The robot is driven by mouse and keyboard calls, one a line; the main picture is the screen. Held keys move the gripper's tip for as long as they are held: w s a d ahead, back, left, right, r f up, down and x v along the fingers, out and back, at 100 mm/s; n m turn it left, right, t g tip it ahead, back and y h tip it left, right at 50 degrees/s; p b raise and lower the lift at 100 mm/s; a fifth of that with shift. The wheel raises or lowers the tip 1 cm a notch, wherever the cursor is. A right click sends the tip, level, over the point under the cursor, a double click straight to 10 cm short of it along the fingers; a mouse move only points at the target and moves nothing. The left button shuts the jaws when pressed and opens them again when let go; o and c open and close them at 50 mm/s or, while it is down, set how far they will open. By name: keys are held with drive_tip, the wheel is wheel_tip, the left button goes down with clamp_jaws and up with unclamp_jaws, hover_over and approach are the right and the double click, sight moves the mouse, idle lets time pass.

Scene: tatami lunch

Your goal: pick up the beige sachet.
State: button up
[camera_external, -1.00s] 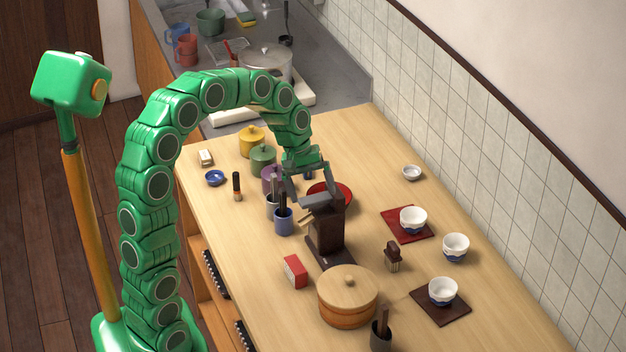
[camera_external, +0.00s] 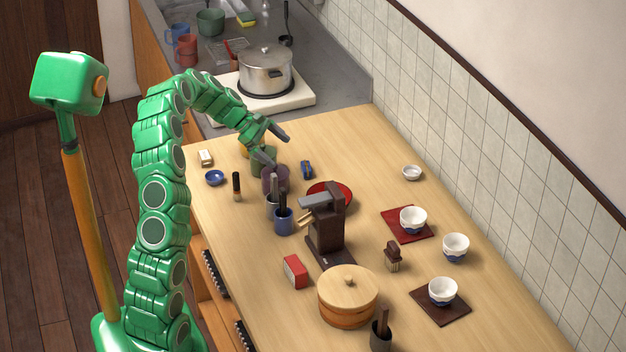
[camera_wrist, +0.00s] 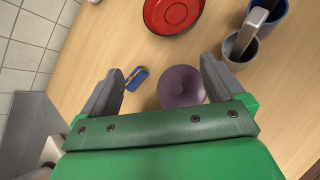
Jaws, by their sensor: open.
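No thing in view is clearly a beige sachet. A small cream block-like item (camera_external: 206,157) lies at the left edge of the table in the external view; I cannot tell whether it is the sachet. My gripper (camera_external: 275,147) is above the far part of the table, to the right of that item, with its jaws apart. In the wrist view my gripper (camera_wrist: 160,68) is open and empty. A purple canister (camera_wrist: 180,87) and a small blue item (camera_wrist: 136,78) show below, between the fingers. The cream item is not in the wrist view.
The purple canister (camera_external: 275,181) and a green canister partly behind my gripper stand close by. Cups with utensils, a red bowl (camera_external: 345,188), a dark brown device (camera_external: 326,230) and a wooden tub (camera_external: 347,310) are nearer.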

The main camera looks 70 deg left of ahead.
drive_tip(key=s+a+f+n+t+y, duration=0.1)
drive_tip(key=s+a+f+n+t, duration=0.15)
drive_tip(key=s+a, duration=0.35)
drive_tip(key=s+a+f+n+t, duration=0.1)
drive_tip(key=s+a+f+n, duration=0.25)
drive_tip(key=a, duration=0.45)
drive_tip(key=n+t+y, duration=0.2)
drive_tip(key=n+y, duration=0.1)
drive_tip(key=n, duration=0.1)
approach(202, 155)
drive_tip(key=x, duration=0.3)
drive_tip(key=shift+w+d+f, duration=0.15)
drive_tip(key=shift+d, duration=0.25)
drive_tip(key=shift+a+x, duration=0.15)
drive_tip(key=shift+x, duration=1.75)
drive_tip(key=shift+a+x, duration=0.15)
drive_tip(key=shift+x, duration=1.75)
drive_tip(key=shift+c, duration=0.3)
drive_tip(key=c, duration=1)
